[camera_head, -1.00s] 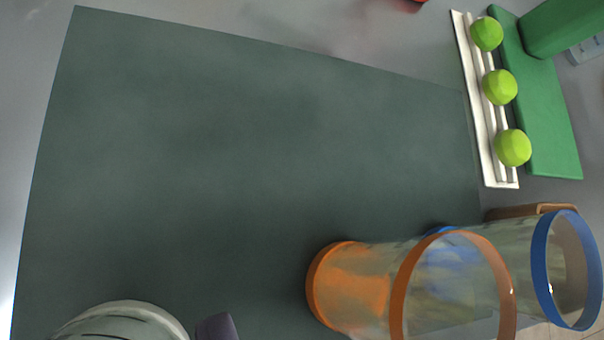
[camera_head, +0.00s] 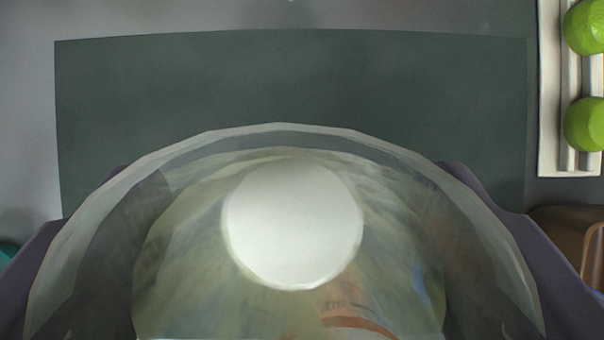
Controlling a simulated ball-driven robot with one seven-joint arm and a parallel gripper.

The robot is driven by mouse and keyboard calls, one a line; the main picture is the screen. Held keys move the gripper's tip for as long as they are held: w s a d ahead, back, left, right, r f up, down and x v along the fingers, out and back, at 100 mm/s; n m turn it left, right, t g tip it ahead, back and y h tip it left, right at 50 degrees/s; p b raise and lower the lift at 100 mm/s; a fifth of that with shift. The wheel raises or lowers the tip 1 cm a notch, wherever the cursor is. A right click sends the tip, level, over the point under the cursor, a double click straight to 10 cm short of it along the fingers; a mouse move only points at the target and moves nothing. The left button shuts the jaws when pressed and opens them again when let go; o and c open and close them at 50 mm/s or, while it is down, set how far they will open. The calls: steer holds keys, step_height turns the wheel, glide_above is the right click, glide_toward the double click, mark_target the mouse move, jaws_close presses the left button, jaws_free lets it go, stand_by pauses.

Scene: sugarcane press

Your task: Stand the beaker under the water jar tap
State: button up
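A clear beaker (camera_head: 90,250) with a pale rim and a round white bottom fills the lower middle of the view. I look down into it through its open top. My gripper (camera_head: 288,190) has one dark purple finger on each side of the beaker, close against its walls, and appears shut on it. The fingertips are partly hidden by the glass. Orange and blue patches show blurred through the beaker's wall. The water jar and its tap are not in view.
A dark green mat (camera_head: 290,80) lies beyond the beaker on a grey surface, its visible part clear. At right, green balls (camera_head: 588,125) sit on a white rack (camera_head: 549,110). A brown object (camera_head: 565,235) stands at lower right. A teal thing (camera_head: 8,252) shows at the left edge.

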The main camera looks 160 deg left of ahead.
mark_target(294, 196)
step_height(294, 196, down, 8)
steer(key=shift+r+b, duration=0.25)
steer(key=shift+b, duration=0.85)
steer(key=shift+f, duration=0.1)
steer(key=shift+f, duration=0.15)
steer(key=o, duration=1)
steer(key=shift+o, duration=0.2)
steer(key=shift+r, duration=0.2)
